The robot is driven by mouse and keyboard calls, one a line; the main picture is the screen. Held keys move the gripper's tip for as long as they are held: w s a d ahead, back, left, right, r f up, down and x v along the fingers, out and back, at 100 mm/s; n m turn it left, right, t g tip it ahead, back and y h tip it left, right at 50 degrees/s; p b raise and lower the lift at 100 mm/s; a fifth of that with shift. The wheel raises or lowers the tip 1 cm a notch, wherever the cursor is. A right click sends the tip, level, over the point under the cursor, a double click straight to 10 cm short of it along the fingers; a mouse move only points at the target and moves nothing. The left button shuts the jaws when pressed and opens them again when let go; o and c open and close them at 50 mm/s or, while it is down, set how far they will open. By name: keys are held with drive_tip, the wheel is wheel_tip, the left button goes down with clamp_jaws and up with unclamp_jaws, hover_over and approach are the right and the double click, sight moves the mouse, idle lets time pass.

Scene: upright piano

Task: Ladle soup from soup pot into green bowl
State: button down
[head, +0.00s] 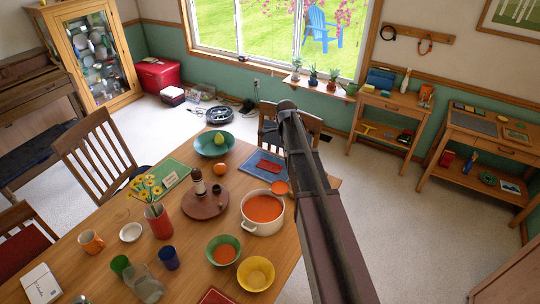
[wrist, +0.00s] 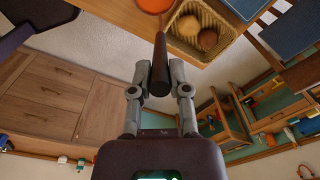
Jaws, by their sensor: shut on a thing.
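The white soup pot (head: 248,228) stands on the wooden table, holding orange soup. The green bowl (head: 211,259) is left of and nearer than the pot, with orange soup inside. My gripper (wrist: 160,82) is shut on the dark handle of the ladle (wrist: 160,62) in the wrist view. The ladle's cup, filled with orange, is cut by the top edge there. In the head view the ladle cup (head: 281,188) shows by the pot's upper right rim; I cannot tell its height. My arm hides the gripper in the head view.
A yellow bowl (head: 256,274) stands right of the green bowl. A round wooden tray (head: 217,209) with a bottle, a red flower vase (head: 159,225) and cups stand left. A teal bowl (head: 203,150) holds a pear. A basket (wrist: 185,44) shows in the wrist view.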

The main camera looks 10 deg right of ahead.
drive_tip(key=d+f+b, duration=0.1)
drive_tip(key=d, duration=1.8)
drive_tip(key=shift+d+f, duration=0.15)
drive_tip(key=shift+w, duration=0.1)
